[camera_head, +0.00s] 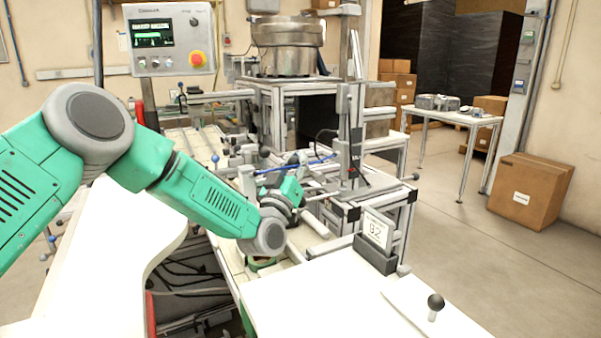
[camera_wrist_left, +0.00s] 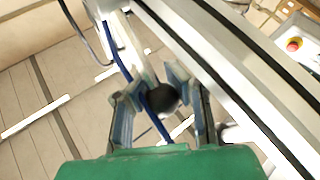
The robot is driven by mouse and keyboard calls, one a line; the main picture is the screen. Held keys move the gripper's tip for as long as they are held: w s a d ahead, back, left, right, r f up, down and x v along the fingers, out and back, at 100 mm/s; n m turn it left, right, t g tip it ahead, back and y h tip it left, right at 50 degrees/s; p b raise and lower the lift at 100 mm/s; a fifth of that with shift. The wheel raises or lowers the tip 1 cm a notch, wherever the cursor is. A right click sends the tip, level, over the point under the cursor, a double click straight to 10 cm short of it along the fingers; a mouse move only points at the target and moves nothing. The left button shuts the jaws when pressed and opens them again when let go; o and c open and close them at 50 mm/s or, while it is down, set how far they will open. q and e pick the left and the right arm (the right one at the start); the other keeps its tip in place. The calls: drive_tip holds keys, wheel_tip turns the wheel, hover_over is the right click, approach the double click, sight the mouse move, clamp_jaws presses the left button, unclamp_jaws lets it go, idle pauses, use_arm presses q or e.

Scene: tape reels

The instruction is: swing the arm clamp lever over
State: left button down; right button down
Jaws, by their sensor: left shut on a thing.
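In the wrist view, a round black knob (camera_wrist_left: 161,97) sits between the two fingers of my left gripper (camera_wrist_left: 160,98), which is shut on it. I take this knob to be the end of the arm clamp lever; the lever's rod is mostly hidden. In the head view, my left gripper (camera_head: 295,170) is small and partly hidden by my own wrist. It is at the machine frame, near the blue cable (camera_head: 285,166). My right gripper is in neither view.
A metal upright (camera_head: 343,130) stands close to the right of my left gripper. Another black ball knob (camera_head: 435,301) stands on the white surface at the lower right. A control panel (camera_head: 168,38) is behind my arm.

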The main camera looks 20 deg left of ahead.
sight(295, 167)
use_arm(q)
drive_tip(key=shift+s+d+f, duration=0.15)
drive_tip(key=shift+d, duration=0.1)
drive_tip(key=c, duration=1.3)
unclamp_jaws()
drive_tip(key=shift+s, duration=0.2)
drive_tip(key=shift+c, duration=0.2)
drive_tip(key=shift+o, duration=0.4)
drive_tip(key=shift+s+r, duration=0.35)
drive_tip(key=shift+r, duration=0.15)
drive_tip(key=shift+w+f, duration=0.3)
drive_tip(key=shift+s+f, duration=0.15)
drive_tip(key=shift+s, duration=0.05)
drive_tip(key=v, duration=0.6)
drive_tip(key=shift+s, duration=0.2)
drive_tip(key=shift+s+d+f, duration=0.1)
drive_tip(key=shift+s, duration=0.3)
